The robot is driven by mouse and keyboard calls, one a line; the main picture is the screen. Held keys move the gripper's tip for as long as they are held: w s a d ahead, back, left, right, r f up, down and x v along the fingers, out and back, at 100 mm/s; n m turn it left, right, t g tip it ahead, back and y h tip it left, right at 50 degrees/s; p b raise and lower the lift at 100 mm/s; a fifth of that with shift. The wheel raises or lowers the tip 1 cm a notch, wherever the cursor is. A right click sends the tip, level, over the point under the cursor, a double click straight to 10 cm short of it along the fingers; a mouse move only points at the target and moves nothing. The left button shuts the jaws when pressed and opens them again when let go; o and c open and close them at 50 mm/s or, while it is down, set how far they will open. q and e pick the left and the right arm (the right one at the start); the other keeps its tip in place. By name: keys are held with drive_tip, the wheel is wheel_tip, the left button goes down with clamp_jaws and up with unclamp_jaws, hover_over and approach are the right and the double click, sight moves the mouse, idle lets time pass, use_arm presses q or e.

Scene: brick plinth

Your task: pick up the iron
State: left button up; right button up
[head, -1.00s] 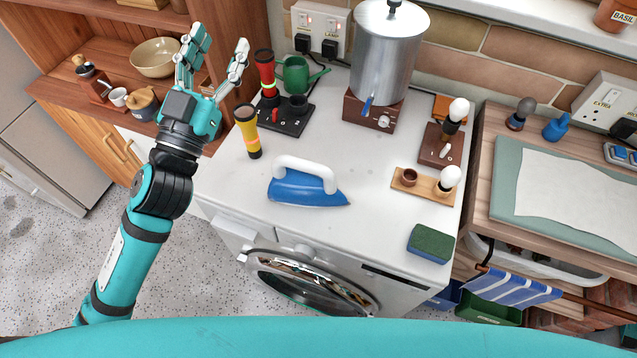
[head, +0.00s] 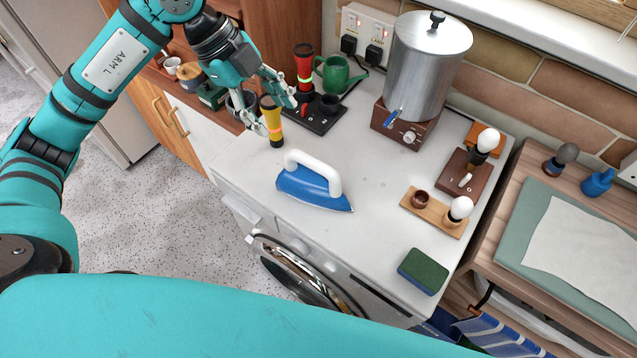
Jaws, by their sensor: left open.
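The iron (head: 310,188) has a blue body and a white handle. It lies on the white top of the washing machine, its pointed end toward the right. My left gripper (head: 283,117) is open at the upper left of the iron, apart from it. Its fingers are around or close beside a yellow and black torch (head: 272,122); I cannot tell whether they touch it. My right gripper is not in view.
A red torch (head: 304,70) on a black base, a green watering can (head: 336,74) and a metal urn (head: 428,70) stand behind. Bulb holders (head: 432,212) and a green sponge (head: 423,272) are to the right. The white top (head: 375,175) is clear right of the iron.

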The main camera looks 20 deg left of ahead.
sight(308, 159)
use_arm(q)
drive_tip(key=p+x, duration=0.2)
drive_tip(key=x, duration=0.8)
drive_tip(key=shift+d+f, duration=0.15)
drive_tip(key=shift+f, duration=0.2)
drive_tip(key=x, duration=0.1)
drive_tip(key=p+x, duration=0.1)
drive_tip(key=x, duration=0.1)
drive_tip(key=p+x, duration=0.1)
drive_tip(key=shift+w+f, duration=0.35)
drive_tip(key=shift+d+f, duration=0.1)
drive_tip(key=shift+f, duration=0.3)
drive_tip(key=shift+c, duration=0.2)
clamp_jaws()
drive_tip(key=shift+w+r, duration=0.1)
drive_tip(key=shift+r, duration=0.05)
